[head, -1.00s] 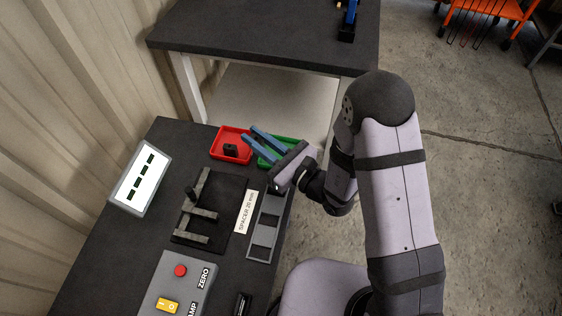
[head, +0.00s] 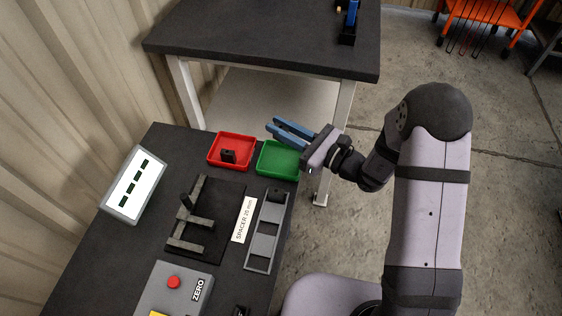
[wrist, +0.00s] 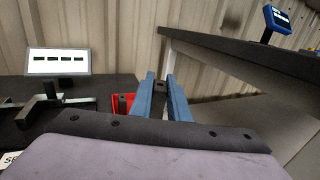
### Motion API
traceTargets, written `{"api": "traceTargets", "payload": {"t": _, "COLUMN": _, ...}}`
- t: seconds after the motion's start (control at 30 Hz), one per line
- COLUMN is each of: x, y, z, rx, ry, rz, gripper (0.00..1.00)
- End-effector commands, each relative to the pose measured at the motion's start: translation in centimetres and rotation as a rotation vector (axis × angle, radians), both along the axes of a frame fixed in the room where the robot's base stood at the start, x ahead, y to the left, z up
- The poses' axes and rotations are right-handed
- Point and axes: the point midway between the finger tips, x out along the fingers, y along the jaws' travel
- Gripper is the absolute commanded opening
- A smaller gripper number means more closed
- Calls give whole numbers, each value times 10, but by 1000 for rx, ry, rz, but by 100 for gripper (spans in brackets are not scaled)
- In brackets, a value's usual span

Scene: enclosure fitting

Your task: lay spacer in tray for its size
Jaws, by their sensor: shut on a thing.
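My gripper (head: 271,124) has two blue fingers. In the head view they are raised by the far edge of the green tray (head: 278,160), pointing left. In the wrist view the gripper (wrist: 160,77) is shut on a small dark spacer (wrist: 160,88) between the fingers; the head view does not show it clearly. The green tray looks empty. The red tray (head: 240,139), left of it, holds a dark spacer (head: 228,156); it also shows in the wrist view (wrist: 123,104). A label (head: 243,220) reads "SPACER 20 mm".
A grey slotted rack (head: 262,245) holds a dark block in its far end. A black gauge fixture (head: 205,225) stands to its left. A display (head: 136,185) shows several dark dashes. A control box (head: 175,290) is in front. A second table (head: 270,40) stands behind.

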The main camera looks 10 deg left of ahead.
Motion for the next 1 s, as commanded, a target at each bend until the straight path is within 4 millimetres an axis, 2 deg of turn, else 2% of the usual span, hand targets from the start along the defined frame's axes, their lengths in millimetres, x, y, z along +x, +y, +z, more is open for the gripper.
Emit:
{"api": "traceTargets", "payload": {"t": 0.27, "x": 1, "y": 0, "z": -9, "rx": 2, "ry": -2, "rz": -2, "gripper": 0}}
{"api": "traceTargets", "payload": {"t": 0.6, "x": 1, "y": 0, "z": -55, "rx": 3, "ry": -1, "rz": -2, "gripper": 0}}
{"api": "traceTargets", "payload": {"t": 0.9, "x": 1, "y": 0, "z": -65, "rx": 3, "ry": -3, "rz": -3, "gripper": 0}}
{"api": "traceTargets", "payload": {"t": 1.0, "x": 1, "y": 0, "z": -74, "rx": 2, "ry": -1, "rz": -3, "gripper": 0}}
